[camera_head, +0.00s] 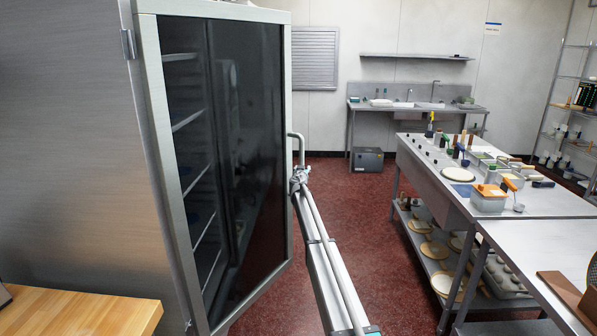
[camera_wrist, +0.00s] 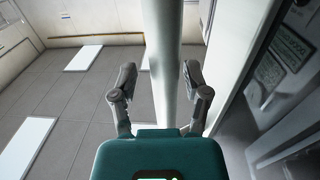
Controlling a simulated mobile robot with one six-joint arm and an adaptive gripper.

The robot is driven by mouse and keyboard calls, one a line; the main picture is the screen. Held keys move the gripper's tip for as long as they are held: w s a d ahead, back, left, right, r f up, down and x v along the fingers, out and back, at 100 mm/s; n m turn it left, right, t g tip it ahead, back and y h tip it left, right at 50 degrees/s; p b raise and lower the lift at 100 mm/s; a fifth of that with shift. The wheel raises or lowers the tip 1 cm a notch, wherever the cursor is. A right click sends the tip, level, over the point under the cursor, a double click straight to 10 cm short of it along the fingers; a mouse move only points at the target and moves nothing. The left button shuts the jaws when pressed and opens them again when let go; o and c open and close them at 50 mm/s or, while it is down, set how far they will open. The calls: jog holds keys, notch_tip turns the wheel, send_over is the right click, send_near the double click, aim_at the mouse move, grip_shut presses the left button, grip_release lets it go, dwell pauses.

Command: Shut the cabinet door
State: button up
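A tall steel cabinet (camera_head: 70,140) stands at the left in the head view. Its door (camera_head: 250,150) has a steel frame and dark glass, with a hinge at the upper left. I cannot tell exactly how far the door stands from the cabinet. A bar handle (camera_head: 301,146) is on the door's right edge. My gripper (camera_head: 299,176) is at the handle's lower part. In the wrist view, the handle (camera_wrist: 163,60) runs between the two spread fingers of my gripper (camera_wrist: 159,80). A gap shows at the left finger; the right finger is close to the bar.
A wooden counter (camera_head: 75,312) is at the lower left. A steel worktable (camera_head: 540,245) with tools and containers stands at the right. A sink bench (camera_head: 420,107) and a dark box (camera_head: 367,160) are at the back. Red floor (camera_head: 370,215) is clear between cabinet and tables.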

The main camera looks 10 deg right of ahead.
jog(key=shift+w+a, duration=0.1)
jog(key=shift+w, duration=0.05)
jog(key=v, duration=1.2)
dwell(1.0)
jog(key=s+d+f+m+g+h, duration=0.1)
jog(key=s+d+f+g, duration=0.2)
jog(key=s, duration=0.7)
jog(key=s+d+f+m+g, duration=0.1)
jog(key=s+f+g, duration=0.3)
jog(key=s, duration=0.7)
jog(key=s+d+f+m+g+h, duration=0.1)
jog(key=s+d+f+g, duration=0.2)
jog(key=s, duration=0.7)
jog(key=s+a+f+n+g+y, duration=0.2)
jog(key=s+a, duration=0.1)
jog(key=s, duration=0.7)
jog(key=s+a+f+n+g+y, duration=0.2)
jog(key=s+a+f+g, duration=0.1)
jog(key=s, duration=0.7)
jog(key=s+a+f+n+g+y, duration=0.2)
jog(key=s+a+f+y, duration=0.1)
jog(key=s, duration=0.7)
jog(key=shift+a+f, duration=0.25)
jog(key=shift+a, duration=0.45)
